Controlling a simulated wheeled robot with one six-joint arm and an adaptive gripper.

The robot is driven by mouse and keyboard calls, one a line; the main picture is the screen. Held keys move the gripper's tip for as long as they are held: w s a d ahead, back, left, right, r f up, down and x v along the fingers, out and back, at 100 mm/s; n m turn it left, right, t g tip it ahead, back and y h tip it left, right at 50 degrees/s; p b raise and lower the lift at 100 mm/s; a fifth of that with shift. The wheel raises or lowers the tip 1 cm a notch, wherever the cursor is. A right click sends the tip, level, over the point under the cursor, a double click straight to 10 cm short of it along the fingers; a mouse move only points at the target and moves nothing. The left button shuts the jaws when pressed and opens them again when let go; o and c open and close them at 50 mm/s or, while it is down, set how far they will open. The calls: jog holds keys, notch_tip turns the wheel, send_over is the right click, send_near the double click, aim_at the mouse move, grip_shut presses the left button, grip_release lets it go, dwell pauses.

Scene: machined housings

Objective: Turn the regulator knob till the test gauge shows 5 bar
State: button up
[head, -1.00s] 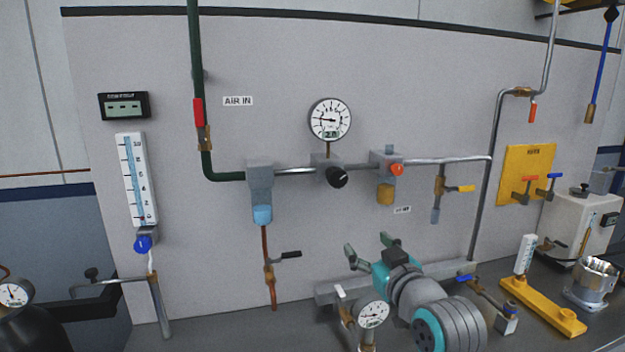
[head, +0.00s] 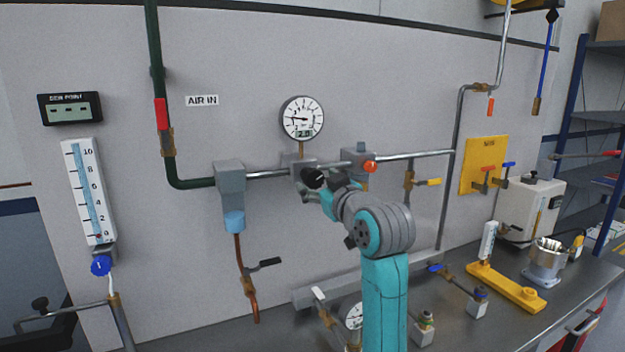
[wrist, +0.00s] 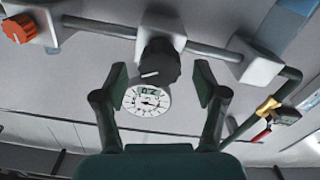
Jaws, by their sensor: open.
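The black regulator knob (head: 312,178) is on the grey regulator block of the wall pipe. It also shows in the wrist view (wrist: 158,64), with a white pointer line. The round white gauge (head: 302,118) sits above it. In the wrist view the gauge (wrist: 147,100) is upside down, and its small display seems to read 2.0. My gripper (head: 322,186) is at the knob in the head view, partly covering the regulator block. In the wrist view my gripper (wrist: 160,86) is open, one finger on each side just short of the knob, with nothing between the pads.
An orange-red knob (head: 370,166) is on the block to the right, and a filter with a blue bowl (head: 234,221) hangs to the left. A second gauge (head: 354,316) stands low on the bench, partly behind my arm. A yellow fixture (head: 507,287) lies at right.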

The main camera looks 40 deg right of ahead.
aim_at(316, 180)
jog(key=shift+x, duration=1.65)
jog(key=c, duration=1.1)
